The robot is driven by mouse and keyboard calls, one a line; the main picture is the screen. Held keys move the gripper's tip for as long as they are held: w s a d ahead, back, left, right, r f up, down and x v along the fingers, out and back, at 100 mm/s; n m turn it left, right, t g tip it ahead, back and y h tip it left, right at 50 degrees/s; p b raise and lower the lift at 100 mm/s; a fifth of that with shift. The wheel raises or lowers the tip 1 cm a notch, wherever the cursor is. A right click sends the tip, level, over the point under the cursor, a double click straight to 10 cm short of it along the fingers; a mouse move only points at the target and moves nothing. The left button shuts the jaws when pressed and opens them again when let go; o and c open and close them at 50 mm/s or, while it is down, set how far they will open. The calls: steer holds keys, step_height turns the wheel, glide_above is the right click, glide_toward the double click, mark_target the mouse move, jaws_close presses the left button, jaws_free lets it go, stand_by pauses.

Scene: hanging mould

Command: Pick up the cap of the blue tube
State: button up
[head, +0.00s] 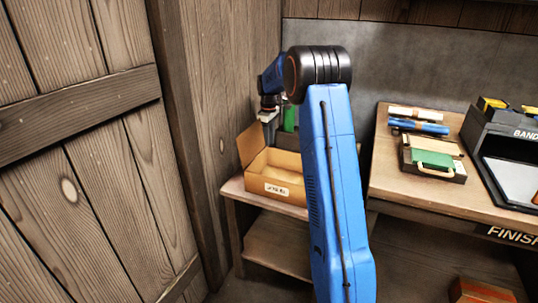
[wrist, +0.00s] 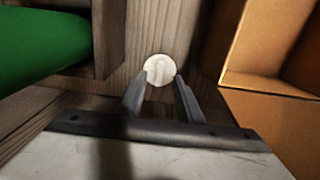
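A round, pale cap-like disc (wrist: 159,70) shows in the wrist view at the tips of my gripper (wrist: 162,79). The two fingers stand apart with the disc at their tips. I cannot tell whether they touch it or it lies just beyond them. In the head view my gripper (head: 269,122) hangs over the left side of an open cardboard box (head: 271,187); the disc does not show there. A blue tube (head: 420,128) lies on the bench at the right, near a pale roll. Whether the disc belongs to this tube is unclear.
In the wrist view a green cylinder (wrist: 40,42) is at the left and the cardboard box wall (wrist: 265,120) close at the right. The box stands on a low wooden shelf (head: 240,193). A plank wall (head: 215,100) rises left. The workbench (head: 395,185) holds a case and dark bin.

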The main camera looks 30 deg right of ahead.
steer(key=shift+f, duration=1.45)
jaws_close()
